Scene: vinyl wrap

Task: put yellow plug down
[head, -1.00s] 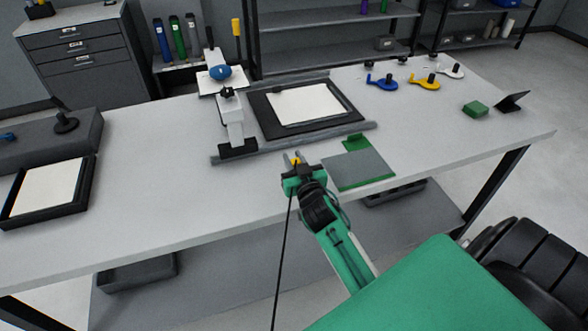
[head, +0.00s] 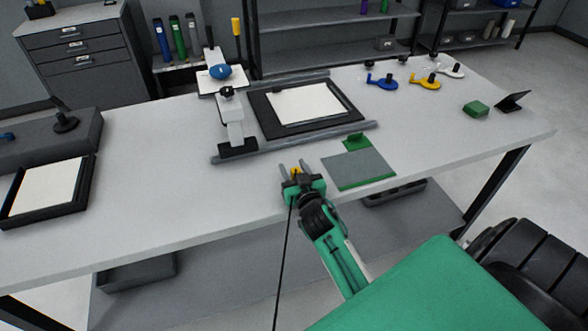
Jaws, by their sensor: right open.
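The yellow plug (head: 296,171) is small and shows between the fingers of my right gripper, near the front edge of the white table. My right gripper (head: 295,168) is open, with its two fingers spread apart on either side of the plug. A black cable (head: 286,235) runs down from beside the gripper past the table edge. Whether the plug rests fully on the table is too small to tell. My left gripper is out of view.
A grey and green pad (head: 360,168) lies right of the gripper. Behind are a white press-like stand (head: 233,125) and a dark frame with a white sheet (head: 305,104). A black tray (head: 88,195) is at the left. The table between tray and gripper is clear.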

